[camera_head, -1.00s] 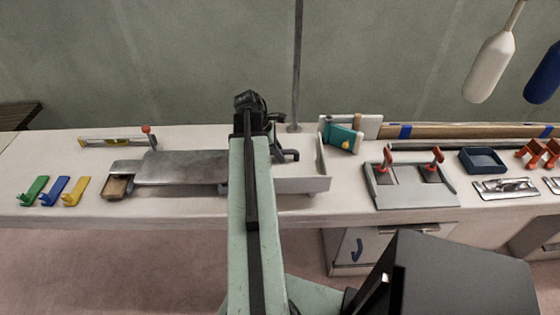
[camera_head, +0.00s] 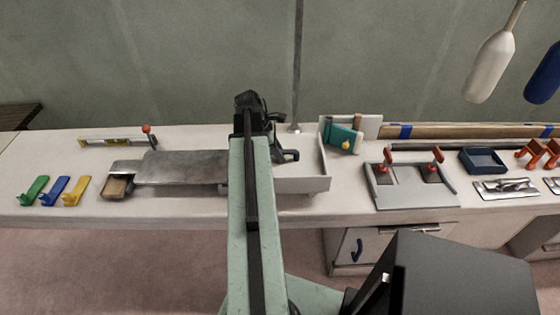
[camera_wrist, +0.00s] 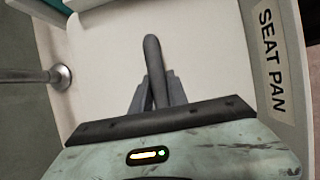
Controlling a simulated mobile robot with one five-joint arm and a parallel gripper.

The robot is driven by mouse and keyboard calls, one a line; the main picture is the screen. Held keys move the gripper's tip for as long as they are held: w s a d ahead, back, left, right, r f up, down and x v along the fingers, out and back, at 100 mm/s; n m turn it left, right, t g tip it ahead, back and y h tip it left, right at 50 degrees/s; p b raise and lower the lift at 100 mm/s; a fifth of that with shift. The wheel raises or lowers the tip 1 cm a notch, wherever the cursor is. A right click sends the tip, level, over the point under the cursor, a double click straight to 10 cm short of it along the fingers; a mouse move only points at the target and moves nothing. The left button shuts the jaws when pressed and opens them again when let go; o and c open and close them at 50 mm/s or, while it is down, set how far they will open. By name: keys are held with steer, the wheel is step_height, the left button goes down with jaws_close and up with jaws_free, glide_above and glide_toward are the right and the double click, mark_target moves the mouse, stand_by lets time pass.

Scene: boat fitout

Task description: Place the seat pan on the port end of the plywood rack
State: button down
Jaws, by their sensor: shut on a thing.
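A light grey tray with raised walls (camera_head: 322,184) stands on the bench just right of my arm. In the wrist view its wall carries the label "SEAT PAN" (camera_wrist: 270,62). My gripper (camera_wrist: 156,82) is over the tray's pale floor, its fingers shut around a dark grey bar (camera_wrist: 152,48). In the head view my gripper (camera_head: 290,155) is partly hidden by my arm. I cannot tell whether the bar is part of the labelled tray. I cannot make out which thing is the plywood rack.
A metal plate (camera_head: 185,167) and wood-faced block (camera_head: 115,187) lie left of my arm. Green, blue and yellow hooks (camera_head: 55,190) are at far left. A post (camera_head: 298,70) rises behind the tray. A fixture with red handles (camera_head: 410,190) and blue tray (camera_head: 483,161) stand right.

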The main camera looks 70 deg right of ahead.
steer(key=shift+r, duration=0.1)
stand_by(0.3)
step_height(320, 180, up, 10)
steer(key=p, duration=1)
steer(key=shift+r+p, duration=0.25)
steer(key=shift+p, duration=0.1)
steer(key=shift+s+f, duration=0.1)
